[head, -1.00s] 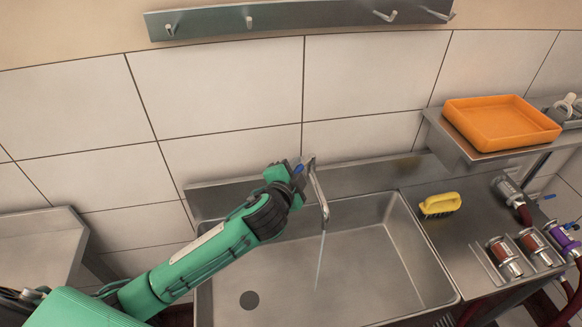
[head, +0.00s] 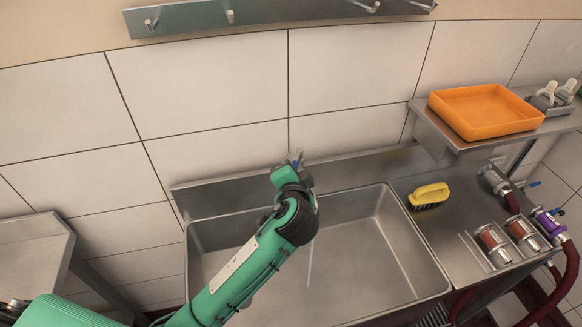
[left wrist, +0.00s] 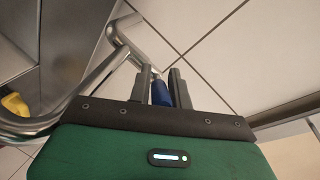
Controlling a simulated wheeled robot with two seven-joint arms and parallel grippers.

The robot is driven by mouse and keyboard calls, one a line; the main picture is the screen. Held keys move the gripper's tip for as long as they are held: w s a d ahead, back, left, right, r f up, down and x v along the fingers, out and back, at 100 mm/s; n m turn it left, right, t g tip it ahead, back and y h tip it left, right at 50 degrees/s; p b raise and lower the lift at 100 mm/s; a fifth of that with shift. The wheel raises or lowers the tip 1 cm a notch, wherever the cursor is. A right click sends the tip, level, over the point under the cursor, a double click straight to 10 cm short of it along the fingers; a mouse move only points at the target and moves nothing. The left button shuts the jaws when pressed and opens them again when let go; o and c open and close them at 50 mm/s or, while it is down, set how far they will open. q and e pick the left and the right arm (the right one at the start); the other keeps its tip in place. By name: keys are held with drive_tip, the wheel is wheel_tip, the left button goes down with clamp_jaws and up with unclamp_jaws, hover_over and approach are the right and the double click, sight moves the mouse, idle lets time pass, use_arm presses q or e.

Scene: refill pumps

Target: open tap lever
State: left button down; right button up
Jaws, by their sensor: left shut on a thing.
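My left gripper (head: 294,160) is at the back of the sink and covers most of the tap in the head view. In the left wrist view its two fingers (left wrist: 162,83) are shut on the blue tap lever (left wrist: 160,93). The lever stands between the fingers, next to the metal tap body. The curved metal tap spout (left wrist: 62,112) bends away to the left in that view. A thin stream of water (head: 310,262) falls from the tap into the steel sink (head: 370,270). My right gripper is not in view.
A yellow brush (head: 429,195) lies on the steel counter right of the sink. An orange tray (head: 485,112) sits on a shelf above it. Red- and purple-banded hose fittings (head: 520,235) are at the far right. The tiled wall is close behind the tap.

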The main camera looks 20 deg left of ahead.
use_arm(q)
drive_tip(key=c, duration=1.3)
unclamp_jaws()
drive_tip(key=shift+d, duration=0.1)
drive_tip(key=b+v, duration=0.4)
drive_tip(key=v, duration=0.9)
drive_tip(key=shift+s+r, duration=0.2)
drive_tip(key=shift+s, duration=0.15)
